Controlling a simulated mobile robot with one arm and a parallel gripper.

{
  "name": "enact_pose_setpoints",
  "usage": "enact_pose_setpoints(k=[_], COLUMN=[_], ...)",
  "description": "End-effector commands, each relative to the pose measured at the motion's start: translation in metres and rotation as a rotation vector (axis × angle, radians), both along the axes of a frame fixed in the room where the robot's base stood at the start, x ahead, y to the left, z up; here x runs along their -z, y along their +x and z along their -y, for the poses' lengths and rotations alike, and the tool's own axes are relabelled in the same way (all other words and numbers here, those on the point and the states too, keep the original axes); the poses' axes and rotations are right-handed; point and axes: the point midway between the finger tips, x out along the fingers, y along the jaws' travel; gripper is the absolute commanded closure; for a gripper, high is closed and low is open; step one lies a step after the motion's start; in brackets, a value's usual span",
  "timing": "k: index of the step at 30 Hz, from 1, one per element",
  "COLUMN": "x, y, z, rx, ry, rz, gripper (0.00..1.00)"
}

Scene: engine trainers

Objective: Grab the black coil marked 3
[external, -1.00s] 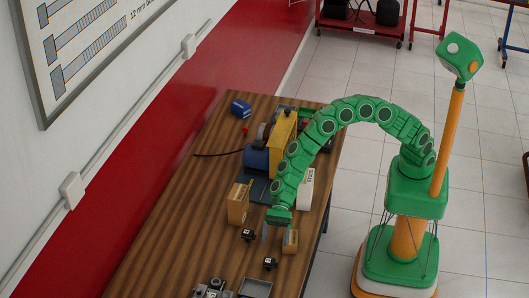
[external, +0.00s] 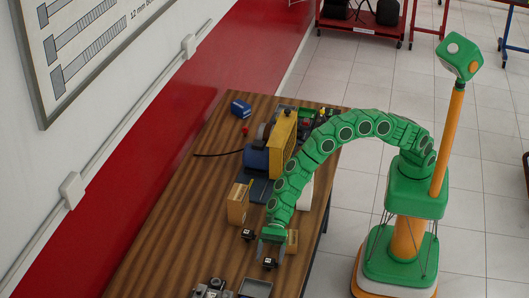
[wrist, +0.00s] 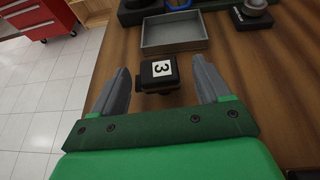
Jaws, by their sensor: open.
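The black coil marked 3 (wrist: 158,74) lies on the wooden table in the wrist view, its white label facing up. My gripper (wrist: 161,66) is open, with one grey finger on each side of the coil and a gap on both sides. In the external view the coil (external: 270,263) is a small black block just below my gripper (external: 271,254). The fingers partly overlap it there, and I cannot tell how far above the table they are.
A grey tray (wrist: 174,33) sits just beyond the coil. Another small black block (external: 248,234) is left of my gripper, near a tan box (external: 237,204). A second tan box (external: 292,241) stands close on the right. Dark parts (wrist: 252,14) lie beyond, right of the tray.

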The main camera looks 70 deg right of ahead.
Motion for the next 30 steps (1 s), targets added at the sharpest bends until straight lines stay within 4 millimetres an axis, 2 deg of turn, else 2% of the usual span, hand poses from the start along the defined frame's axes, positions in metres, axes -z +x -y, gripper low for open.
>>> enact_pose_setpoints(k=[6,14,24,30], x=[0.008,0.008,0.008,0.008], y=[-0.003,-0.003,-0.002,-0.002], z=[-0.02,-0.022,-0.021,-0.021], rx=[-0.002,-0.002,-0.001,-0.001], ry=[0.0,0.0,0.0,0.0], rz=[0.0,-0.001,0.0,0.0], gripper=[0.23,0.23,0.74,0.75])
